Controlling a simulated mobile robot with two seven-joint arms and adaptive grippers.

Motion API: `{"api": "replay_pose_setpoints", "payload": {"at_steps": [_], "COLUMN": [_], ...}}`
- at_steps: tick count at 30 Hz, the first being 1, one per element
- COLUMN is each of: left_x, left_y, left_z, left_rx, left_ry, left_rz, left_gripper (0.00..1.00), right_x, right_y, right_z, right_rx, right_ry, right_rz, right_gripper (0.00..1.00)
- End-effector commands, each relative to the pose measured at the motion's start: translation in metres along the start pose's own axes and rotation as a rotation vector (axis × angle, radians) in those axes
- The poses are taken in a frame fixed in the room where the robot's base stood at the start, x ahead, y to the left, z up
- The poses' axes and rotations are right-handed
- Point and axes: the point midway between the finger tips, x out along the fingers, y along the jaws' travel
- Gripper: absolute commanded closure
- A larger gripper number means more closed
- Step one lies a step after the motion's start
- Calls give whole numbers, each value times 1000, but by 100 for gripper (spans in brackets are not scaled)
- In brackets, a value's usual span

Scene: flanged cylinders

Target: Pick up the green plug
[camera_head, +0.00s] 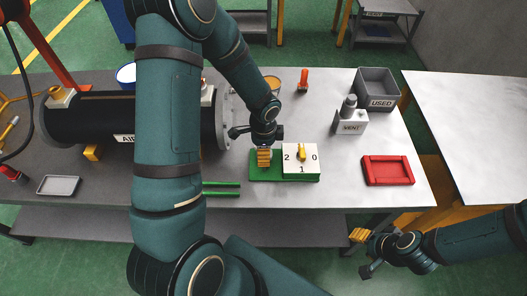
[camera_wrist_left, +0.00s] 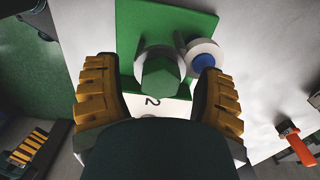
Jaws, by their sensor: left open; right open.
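The green plug (camera_wrist_left: 161,78) shows in the left wrist view as a green faceted piece with a pale ring around it, at the green board (camera_wrist_left: 188,20). My left gripper (camera_head: 264,157) is open. In the left wrist view its two yellow ribbed fingers stand on either side of the plug, with a gap to each. In the head view the left gripper is over the left part of the green board (camera_head: 284,180) and hides the plug. My right gripper (camera_head: 361,252) is open and empty, off the table's front edge at the lower right.
A white dial plate (camera_head: 292,168) with numbers and a yellow pointer is beside the left gripper. A white piece with a blue top (camera_wrist_left: 204,62) stands close to the plug. A red tray (camera_head: 388,171), a VENT block (camera_head: 350,126) and a USED bin (camera_head: 378,88) are farther right.

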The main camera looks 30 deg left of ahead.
Motion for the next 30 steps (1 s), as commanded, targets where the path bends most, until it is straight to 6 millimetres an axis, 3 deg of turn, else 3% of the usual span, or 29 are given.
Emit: {"api": "replay_pose_setpoints", "payload": {"at_steps": [3,4,9,10,23,30], "left_x": [0,0,-1,-1,-2,-37], "left_y": [0,0,0,0,0,-1], "left_z": [0,0,0,0,0,0], "left_rx": [0,0,-1,-1,-1,-3], "left_ry": [0,0,0,0,0,2], "left_rz": [0,0,0,0,0,-4], "left_gripper": [30,36,95,100,100,100], "right_x": [0,0,0,0,0,-5], "right_y": [0,0,0,0,0,-2], "right_z": [0,0,0,0,0,-1], "right_rx": [0,0,0,0,0,0], "right_ry": [0,0,0,0,0,0], "right_rz": [0,0,0,0,0,-1], "right_gripper": [53,53,53,53,53,53]}}
